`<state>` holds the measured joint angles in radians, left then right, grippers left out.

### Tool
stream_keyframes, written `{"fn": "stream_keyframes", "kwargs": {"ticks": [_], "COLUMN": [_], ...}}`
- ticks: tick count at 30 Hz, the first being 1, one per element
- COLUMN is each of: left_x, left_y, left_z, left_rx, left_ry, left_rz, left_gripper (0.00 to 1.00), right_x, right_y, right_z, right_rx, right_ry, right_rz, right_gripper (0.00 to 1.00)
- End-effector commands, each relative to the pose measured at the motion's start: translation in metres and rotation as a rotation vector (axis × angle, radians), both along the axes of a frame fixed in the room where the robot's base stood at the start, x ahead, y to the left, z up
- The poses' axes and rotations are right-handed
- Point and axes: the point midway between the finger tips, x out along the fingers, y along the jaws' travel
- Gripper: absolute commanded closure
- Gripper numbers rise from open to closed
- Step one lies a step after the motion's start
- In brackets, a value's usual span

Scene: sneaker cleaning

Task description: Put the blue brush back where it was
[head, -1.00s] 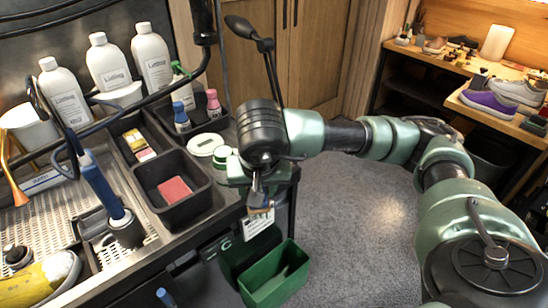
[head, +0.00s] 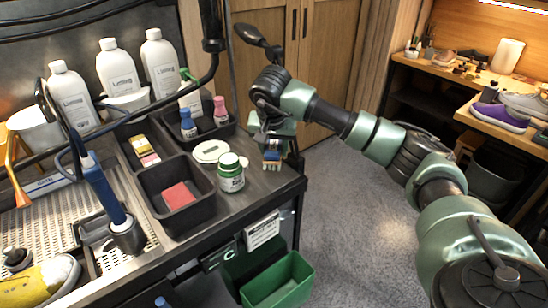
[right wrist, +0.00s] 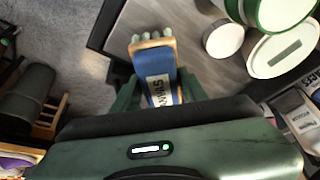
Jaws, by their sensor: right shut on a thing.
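My right gripper (head: 272,142) is shut on the blue brush (head: 273,158), above or at the right end of the dark counter. In the right wrist view, the brush (right wrist: 158,78) has a blue body with white lettering, a wooden edge and pale bristles, and sits between my green fingers (right wrist: 158,98). In the head view its bristles point down; I cannot tell whether they touch the counter. The brush is right of the green-lidded jar (head: 231,173). My left gripper is not in view.
A white round lid (head: 210,151) lies behind the jar. Left of it is a black bin with a red sponge (head: 178,195). A black tray holds a blue-capped bottle (head: 188,124) and a pink-capped bottle (head: 221,110). A green bin (head: 278,285) stands below the counter edge.

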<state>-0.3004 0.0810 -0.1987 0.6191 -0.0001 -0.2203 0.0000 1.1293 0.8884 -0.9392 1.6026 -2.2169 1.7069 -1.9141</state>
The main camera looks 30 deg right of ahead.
Motion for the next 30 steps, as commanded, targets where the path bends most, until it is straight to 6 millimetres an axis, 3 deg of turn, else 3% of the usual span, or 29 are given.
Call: {"fn": "stream_keyframes", "kwargs": {"ticks": [4, 11, 23, 24, 30], "left_x": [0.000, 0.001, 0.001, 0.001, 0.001], "left_y": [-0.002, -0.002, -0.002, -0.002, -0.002], "left_z": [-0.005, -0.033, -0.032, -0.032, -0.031], "left_rx": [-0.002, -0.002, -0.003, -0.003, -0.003], "left_ry": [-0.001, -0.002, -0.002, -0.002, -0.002], "left_rz": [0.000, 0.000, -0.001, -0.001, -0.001], "left_gripper": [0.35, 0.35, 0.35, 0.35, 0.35], "right_x": [0.005, 0.004, 0.004, 0.004, 0.003], "right_y": [-0.004, -0.003, -0.003, -0.003, -0.003], "right_z": [-0.005, -0.037, -0.039, -0.038, -0.038], "right_rx": [-0.001, 0.000, 0.000, 0.000, -0.001], "right_ry": [-0.001, 0.000, -0.001, -0.001, -0.001], "right_rz": [0.001, 0.001, 0.001, 0.001, 0.001], "right_gripper": [0.89, 0.89, 0.89, 0.48, 0.48]}}
